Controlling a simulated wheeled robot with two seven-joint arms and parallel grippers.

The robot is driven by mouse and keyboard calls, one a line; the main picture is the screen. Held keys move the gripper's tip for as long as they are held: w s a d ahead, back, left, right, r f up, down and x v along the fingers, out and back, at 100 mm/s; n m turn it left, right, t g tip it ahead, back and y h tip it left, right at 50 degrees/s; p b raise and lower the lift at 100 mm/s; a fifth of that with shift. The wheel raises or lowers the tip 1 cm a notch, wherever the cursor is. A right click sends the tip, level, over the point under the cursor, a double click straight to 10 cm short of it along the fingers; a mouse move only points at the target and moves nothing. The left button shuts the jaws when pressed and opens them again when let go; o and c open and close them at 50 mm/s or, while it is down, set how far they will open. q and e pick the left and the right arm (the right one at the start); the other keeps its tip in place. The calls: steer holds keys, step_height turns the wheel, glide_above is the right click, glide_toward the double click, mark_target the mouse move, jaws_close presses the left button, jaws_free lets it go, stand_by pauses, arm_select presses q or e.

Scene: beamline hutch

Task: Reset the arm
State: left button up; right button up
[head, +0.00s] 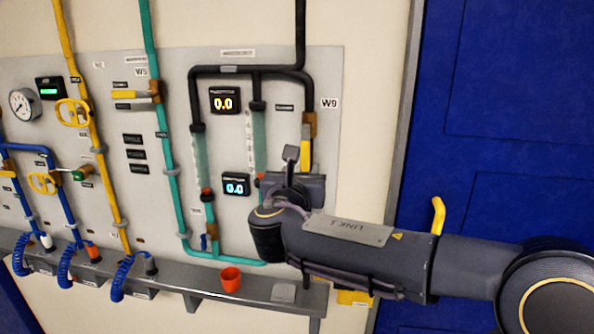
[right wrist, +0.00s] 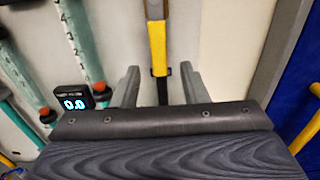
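My right arm (head: 345,255) reaches in from the right in the head view, its gripper (head: 291,158) up against the panel near the W9 label. A yellow valve handle (head: 306,157) hangs down just beside the gripper in that view. In the right wrist view the two grey fingers of my right gripper (right wrist: 159,72) stand apart, with the yellow handle (right wrist: 157,45) showing between them. Clear gaps show on both sides of the handle; I cannot tell how deep it lies between the fingers. My left gripper is not in view.
The panel (head: 325,110) carries teal, black, yellow and blue pipes, a gauge (head: 25,104) and displays, one reading 0.0 (head: 225,101). A blue door (head: 500,120) with a yellow handle (head: 438,215) stands right.

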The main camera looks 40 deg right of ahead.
steer(key=s+a+f+m+g+y, duration=0.2)
steer(key=s+f+m+g+y, duration=0.15)
steer(key=s+f+m, duration=0.45)
steer(key=s+a+f+m+g+y, duration=0.25)
steer(key=s+f+m+y, duration=0.2)
steer(key=f, duration=0.55)
steer(key=s+a+f+m+y, duration=0.3)
steer(key=s+a+m+y, duration=0.1)
steer(key=a+m, duration=0.3)
steer(key=s+a+f+m+y, duration=0.3)
steer(key=a+m+y, duration=0.3)
steer(key=a+m, duration=0.2)
steer(key=shift+s+a+f+t, duration=0.15)
steer(key=shift+s+a+t, duration=0.25)
steer(key=shift+a, duration=0.75)
